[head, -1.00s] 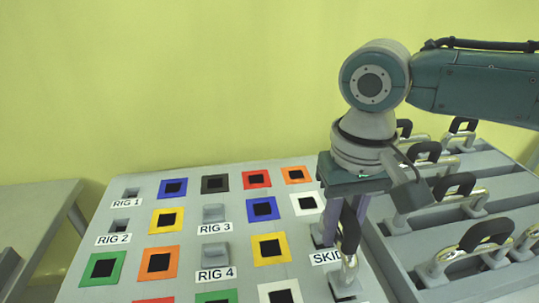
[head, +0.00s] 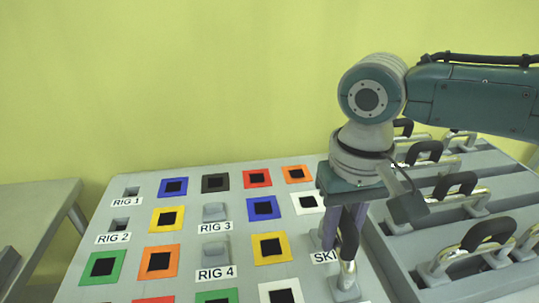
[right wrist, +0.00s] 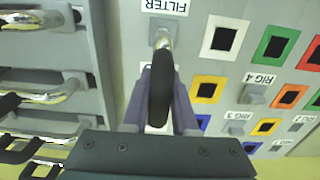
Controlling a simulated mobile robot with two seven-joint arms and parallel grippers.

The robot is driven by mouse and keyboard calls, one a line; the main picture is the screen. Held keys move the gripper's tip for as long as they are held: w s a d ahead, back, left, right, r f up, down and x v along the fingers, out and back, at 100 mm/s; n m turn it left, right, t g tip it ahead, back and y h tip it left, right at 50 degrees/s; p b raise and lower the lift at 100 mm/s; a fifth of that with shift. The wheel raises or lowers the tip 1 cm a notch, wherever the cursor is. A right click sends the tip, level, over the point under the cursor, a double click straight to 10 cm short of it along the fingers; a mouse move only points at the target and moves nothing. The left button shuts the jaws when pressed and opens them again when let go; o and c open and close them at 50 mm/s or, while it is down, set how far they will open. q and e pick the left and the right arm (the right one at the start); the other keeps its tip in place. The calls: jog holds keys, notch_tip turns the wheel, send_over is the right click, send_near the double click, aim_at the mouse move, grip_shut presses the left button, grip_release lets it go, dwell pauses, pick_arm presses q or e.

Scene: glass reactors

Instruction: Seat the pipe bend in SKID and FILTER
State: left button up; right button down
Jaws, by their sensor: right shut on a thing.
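My right gripper (head: 343,225) is shut on the black grip of a pipe bend (head: 348,238) with chrome ends, over the right edge of the grey panel (head: 215,250). In the right wrist view the pipe bend (right wrist: 160,88) stands between the fingers, its chrome near end (right wrist: 163,40) at a grey socket by the FILTER label (right wrist: 167,6). In the head view that end meets a grey block (head: 345,288); I cannot tell how deep it sits. The SKID label (head: 322,257) is partly covered by the gripper and bend, and the far end is hidden. My left gripper is not in view.
A grey rack (head: 440,255) with several other pipe bends stands close on the right. The panel also carries several coloured square frames and RIG sockets, such as RIG 4 (head: 215,274). A grey table (head: 35,215) is at the left.

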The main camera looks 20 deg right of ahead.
aim_at(345, 215)
jog(key=shift+f, duration=0.15)
jog(key=c, duration=0.6)
grip_release()
jog(key=shift+r+p, duration=1.3)
jog(key=shift+p, duration=0.3)
jog(key=shift+r+p, duration=1.85)
jog(key=shift+p, duration=0.4)
jog(key=shift+r+p, duration=1.45)
jog(key=shift+p, duration=0.3)
jog(key=shift+a, duration=0.1)
